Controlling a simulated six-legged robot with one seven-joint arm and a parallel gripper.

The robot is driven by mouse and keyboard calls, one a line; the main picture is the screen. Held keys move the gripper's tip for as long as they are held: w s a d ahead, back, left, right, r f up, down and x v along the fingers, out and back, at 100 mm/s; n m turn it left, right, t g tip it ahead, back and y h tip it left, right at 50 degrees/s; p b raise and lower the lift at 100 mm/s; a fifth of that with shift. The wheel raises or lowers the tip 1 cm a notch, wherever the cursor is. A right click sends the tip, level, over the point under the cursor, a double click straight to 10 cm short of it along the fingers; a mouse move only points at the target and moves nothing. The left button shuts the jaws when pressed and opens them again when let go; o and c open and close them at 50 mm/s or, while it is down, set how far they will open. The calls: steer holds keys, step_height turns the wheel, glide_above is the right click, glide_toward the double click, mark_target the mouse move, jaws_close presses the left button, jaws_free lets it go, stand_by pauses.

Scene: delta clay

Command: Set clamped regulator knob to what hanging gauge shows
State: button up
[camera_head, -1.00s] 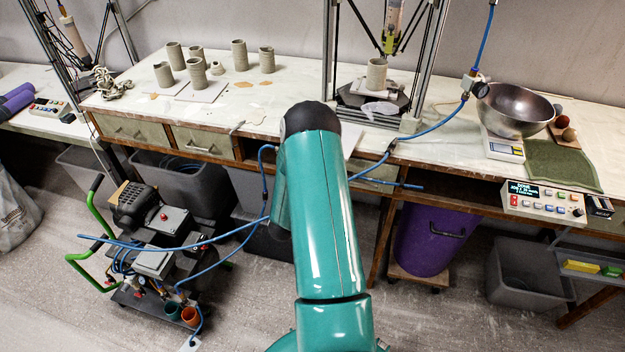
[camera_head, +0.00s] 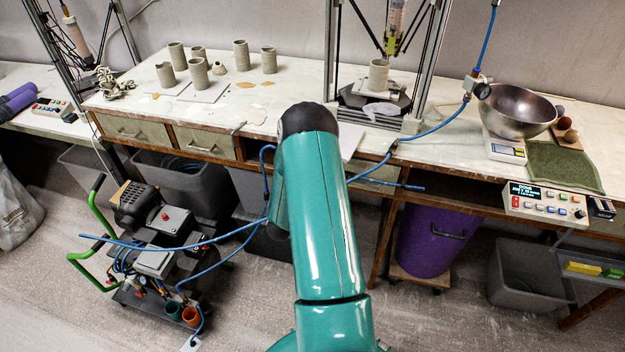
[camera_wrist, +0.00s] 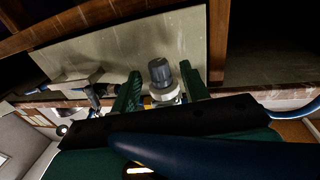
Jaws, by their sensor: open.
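The regulator knob (camera_wrist: 160,72) is a dark grey ribbed cap on a pale collar with a brass-coloured part below, in the middle of the wrist view. My gripper (camera_wrist: 161,84) is open, with one green finger on each side of the knob. Gaps show on both sides, and I cannot tell how deep the knob sits between the fingers. A small dark round gauge (camera_head: 483,91) hangs on the blue hose beside the right frame post in the head view. Its face is too small to read. My arm hides the regulator and the gripper in the head view.
The wooden bench (camera_head: 450,155) carries clay cylinders, a printer frame and a steel bowl (camera_head: 517,110). A blue hose (camera_head: 435,128) runs along the bench front. A green-handled cart (camera_head: 150,260) stands on the floor at left. A pale drawer front (camera_wrist: 130,50) lies behind the knob.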

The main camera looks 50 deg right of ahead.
steer(key=v, duration=1.3)
steer(key=shift+a, duration=0.3)
